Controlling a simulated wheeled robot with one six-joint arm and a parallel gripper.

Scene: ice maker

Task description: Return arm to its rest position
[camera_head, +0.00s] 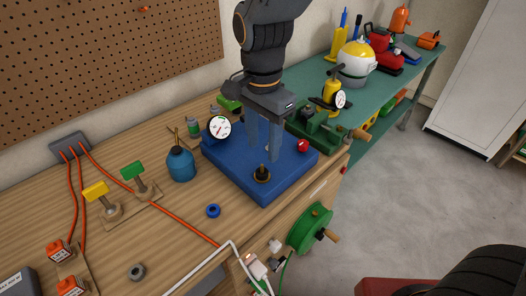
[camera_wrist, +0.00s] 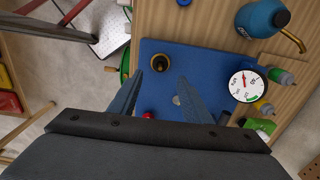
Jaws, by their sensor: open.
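My gripper (camera_head: 262,140) hangs pointing down over a blue box-like base (camera_head: 230,166) on the wooden workbench. Its two fingers are apart with nothing held between them. In the wrist view my gripper (camera_wrist: 158,88) is also open, with the blue base (camera_wrist: 205,62) below it. A dark knob with a brass ring (camera_head: 262,174) is on the base's front part, just in front of the fingers. A round white gauge (camera_head: 219,127) stands at the base's left rear, and a red knob (camera_head: 303,146) is at its right.
A blue oil can (camera_head: 180,164) stands left of the base. Yellow (camera_head: 95,191) and green (camera_head: 132,170) handles, orange cables and a blue ring (camera_head: 213,211) lie farther left and front. A green vise (camera_head: 315,125) is close on the right. A pegboard (camera_head: 100,60) rises behind.

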